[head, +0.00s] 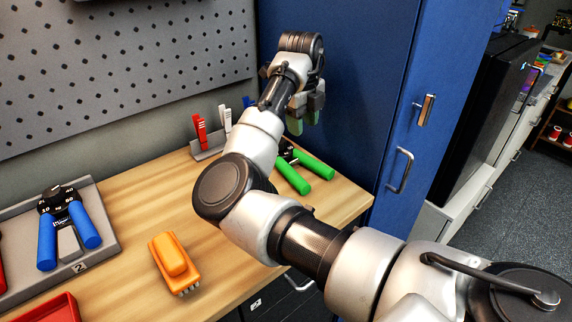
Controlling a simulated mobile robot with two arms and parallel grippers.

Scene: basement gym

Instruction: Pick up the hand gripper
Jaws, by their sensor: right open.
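A hand gripper with green handles (307,174) lies on the wooden workbench near its right end, beside the blue cabinet. Its dark head is partly hidden behind my right arm. Another hand gripper, with blue handles (84,226) and a black dial, lies in a grey tray at the left. My right gripper (304,122) is open and empty, above the far right end of the bench, with its fingers pointing down. In the picture it is just above the green-handled one and apart from it. My left gripper is not in view.
An orange brush (174,262) lies on the workbench (212,284). The grey tray (108,243) and a red tray (50,310) are at the left. A grey holder (208,149) with red and white items stands at the back. A blue cabinet (370,60) bounds the right.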

